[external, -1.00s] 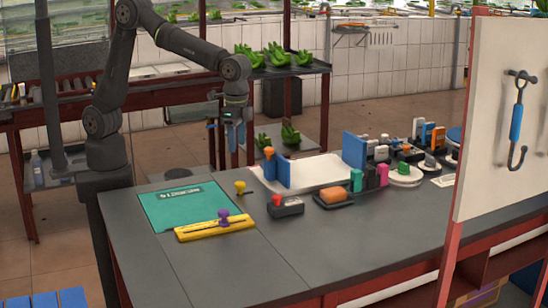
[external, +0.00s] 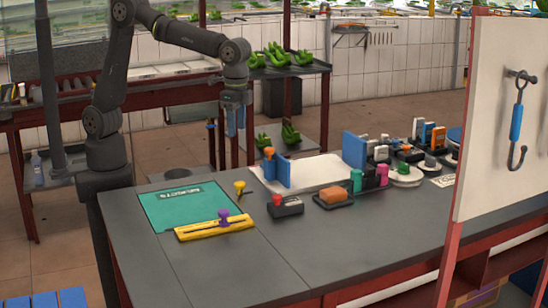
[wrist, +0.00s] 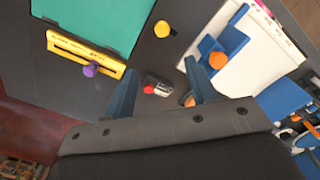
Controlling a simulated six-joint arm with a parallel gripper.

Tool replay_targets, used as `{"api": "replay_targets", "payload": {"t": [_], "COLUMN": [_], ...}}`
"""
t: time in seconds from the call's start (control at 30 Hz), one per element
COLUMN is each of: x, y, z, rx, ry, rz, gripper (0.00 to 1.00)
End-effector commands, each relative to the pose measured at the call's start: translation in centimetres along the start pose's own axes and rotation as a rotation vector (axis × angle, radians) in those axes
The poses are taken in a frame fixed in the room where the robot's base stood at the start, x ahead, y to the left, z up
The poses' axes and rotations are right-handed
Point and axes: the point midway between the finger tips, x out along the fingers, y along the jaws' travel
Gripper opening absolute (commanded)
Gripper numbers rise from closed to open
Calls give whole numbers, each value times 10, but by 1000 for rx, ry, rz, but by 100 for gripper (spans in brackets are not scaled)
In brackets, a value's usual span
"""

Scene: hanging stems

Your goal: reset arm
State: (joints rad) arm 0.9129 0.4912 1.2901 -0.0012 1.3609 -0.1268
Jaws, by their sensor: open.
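My gripper (external: 235,122) hangs from my arm above the back of the grey table, fingers pointing down. In the wrist view my gripper (wrist: 162,85) shows two blue fingers spread apart with nothing held between them. The grey table surface shows in the gap, with a dark block with a red knob (wrist: 150,89) farther below. The fingers touch nothing that I can see.
The table (external: 225,275) holds a teal mat (external: 185,207), a yellow slotted bar (external: 215,229) with a purple knob, a yellow knob (external: 240,186), an orange block on a dark tray (external: 331,196), a white board (external: 320,172) with blue uprights, and several small items at right. A white panel (external: 505,120) with a hook stands at right.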

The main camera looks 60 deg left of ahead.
Motion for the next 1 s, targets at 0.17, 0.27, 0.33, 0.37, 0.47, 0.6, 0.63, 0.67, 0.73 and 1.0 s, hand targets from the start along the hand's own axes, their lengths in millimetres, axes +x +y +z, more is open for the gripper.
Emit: {"api": "replay_targets", "payload": {"t": [0.17,0.27,0.33,0.37,0.47,0.6,0.63,0.67,0.73,1.0], "x": [15,31,45,51,71,99,105,112,126,170], "y": [0,0,0,0,-1,-1,-1,-1,-1,-1], "z": [0,1,0,0,0,0,0,0,0,0], "rx": [0,0,0,0,0,0,0,0,0,-1], "ry": [-4,-4,-5,-4,-4,-4,-4,-4,-3,-1], "rz": [-1,-1,-1,-1,-1,-1,-1,-1,-1,-1], "gripper": [52,52,52,52,52,52,52,52,52,52]}}
